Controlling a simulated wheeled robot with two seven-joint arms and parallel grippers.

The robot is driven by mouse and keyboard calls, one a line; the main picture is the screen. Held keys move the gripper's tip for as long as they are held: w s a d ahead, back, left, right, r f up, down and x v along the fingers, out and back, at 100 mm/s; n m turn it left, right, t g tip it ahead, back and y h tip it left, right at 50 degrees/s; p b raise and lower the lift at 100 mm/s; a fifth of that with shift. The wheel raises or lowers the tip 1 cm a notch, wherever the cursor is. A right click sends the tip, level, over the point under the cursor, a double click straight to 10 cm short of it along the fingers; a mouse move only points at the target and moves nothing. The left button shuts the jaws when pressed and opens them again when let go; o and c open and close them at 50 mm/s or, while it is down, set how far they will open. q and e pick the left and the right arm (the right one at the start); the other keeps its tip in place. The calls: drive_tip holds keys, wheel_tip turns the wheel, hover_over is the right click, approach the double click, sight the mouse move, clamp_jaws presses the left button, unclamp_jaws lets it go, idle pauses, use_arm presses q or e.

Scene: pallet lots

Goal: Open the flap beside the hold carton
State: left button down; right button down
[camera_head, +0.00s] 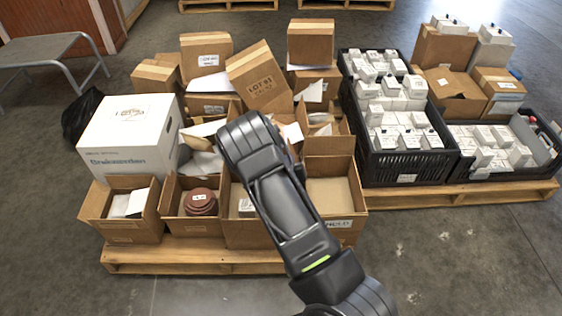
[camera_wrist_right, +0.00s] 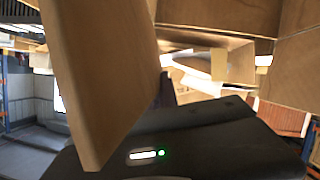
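Several open cartons stand on the near wooden pallet. I cannot read which label marks the hold carton. One open carton (camera_head: 335,192) at the right front has a raised back flap (camera_head: 328,145) and a printed label on its front. My right arm reaches over the cartons from the lower right and hides part of the middle ones. Its gripper is hidden behind the arm in the head view. In the right wrist view a large cardboard panel (camera_wrist_right: 100,75) stands close in front of the dark gripper body; the fingertips are not clear. My left gripper is not in view.
A white box (camera_head: 125,140) stands at the left of the near pallet (camera_head: 190,258). Closed cartons are stacked behind. A grey bench (camera_head: 45,52) is at the far left. The front floor is clear.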

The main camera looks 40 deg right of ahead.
drive_tip(key=shift+s+d+r, duration=0.15)
drive_tip(key=shift+s+d, duration=0.1)
drive_tip(key=shift+d, duration=0.1)
drive_tip(key=shift+s+d+r, duration=0.15)
drive_tip(key=shift+s+d, duration=0.2)
drive_tip(key=shift+d, duration=0.2)
drive_tip(key=c, duration=1.6)
unclamp_jaws()
drive_tip(key=shift+c, duration=0.2)
drive_tip(key=shift+a, duration=0.1)
drive_tip(key=p+v, duration=0.1)
drive_tip(key=v, duration=0.6)
drive_tip(key=shift+s+a+r, duration=0.15)
drive_tip(key=shift+s, duration=0.15)
drive_tip(key=shift+s+a, duration=0.1)
